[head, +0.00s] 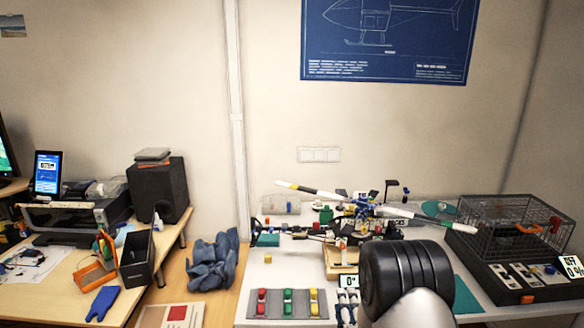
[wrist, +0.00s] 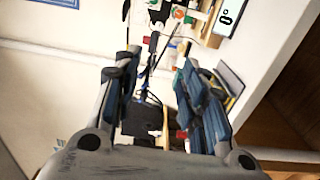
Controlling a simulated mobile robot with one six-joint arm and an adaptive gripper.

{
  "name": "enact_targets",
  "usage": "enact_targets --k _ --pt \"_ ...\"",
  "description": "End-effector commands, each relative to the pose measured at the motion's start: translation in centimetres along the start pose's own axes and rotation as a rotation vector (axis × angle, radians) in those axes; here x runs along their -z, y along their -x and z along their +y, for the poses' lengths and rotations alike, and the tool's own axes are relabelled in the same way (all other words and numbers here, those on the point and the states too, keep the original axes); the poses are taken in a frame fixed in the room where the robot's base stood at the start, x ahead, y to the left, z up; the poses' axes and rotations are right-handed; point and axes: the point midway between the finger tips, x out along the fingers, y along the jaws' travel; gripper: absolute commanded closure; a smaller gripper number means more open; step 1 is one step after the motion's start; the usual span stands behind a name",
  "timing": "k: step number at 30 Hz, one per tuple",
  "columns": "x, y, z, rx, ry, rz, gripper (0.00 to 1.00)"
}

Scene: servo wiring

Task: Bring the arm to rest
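My gripper (wrist: 158,60) shows in the wrist view with its two dark, padded fingers spread apart. Nothing is clamped between the fingers. A dark box and thin cables show through the gap, and their distance is hard to judge. In the head view, a black and grey part of my arm (head: 405,280) rises at the bottom right of centre, in front of the white workbench (head: 272,278). My gripper cannot be made out there. The model helicopter (head: 365,210) stands on the bench behind my arm, and my arm covers part of the bench.
A tray of coloured parts (head: 287,303) lies on the bench's front left. A wire cage (head: 510,225) stands at the right, with a "0°" display (head: 348,283) left of my arm. A desk with a black speaker (head: 158,190) is at the left.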

Motion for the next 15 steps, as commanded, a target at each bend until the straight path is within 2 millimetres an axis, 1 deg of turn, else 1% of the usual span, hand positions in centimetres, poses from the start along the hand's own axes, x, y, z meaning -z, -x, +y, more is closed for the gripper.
enact_targets --k 1,9,13,15 --pt "0.0 -0.5 1.1 0.011 -0.029 0.0 0.61" --pt "0.0 -1.2 3.6 0.135 -0.197 -0.014 0.61" --pt "0.0 -1.1 5.4 0.206 -0.299 -0.032 0.61" --pt "0.0 -0.7 6.5 0.255 -0.368 -0.049 0.61"
